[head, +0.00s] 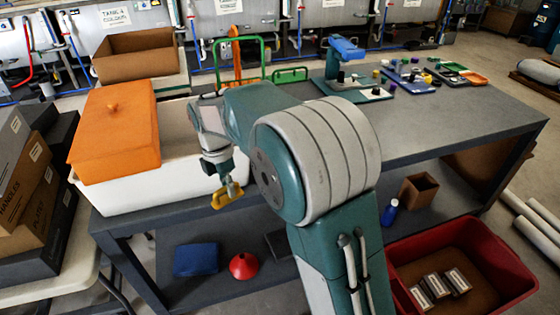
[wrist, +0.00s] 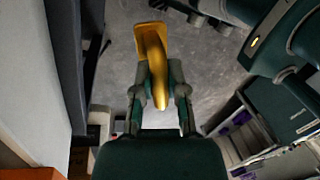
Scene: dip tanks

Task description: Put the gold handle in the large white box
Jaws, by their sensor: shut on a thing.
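My gripper (head: 229,180) is shut on the gold handle (head: 223,198) and points downward. In the head view it is just right of the large white box (head: 150,190), in front of the bench edge. In the wrist view the handle (wrist: 152,45) sticks out beyond the fingers of my gripper (wrist: 160,92), with floor behind it. The white box stands on the left end of the bench. An orange lid (head: 115,130) with a small knob lies over its left part. The right part looks uncovered, but its inside is mostly hidden by my arm.
The grey bench (head: 440,120) carries a blue-topped device (head: 345,50) and small trays at the back right. A brown open box (head: 135,58) stands behind the white box. Cardboard boxes (head: 30,200) are stacked at left. A red bin (head: 460,265) is on the floor at right.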

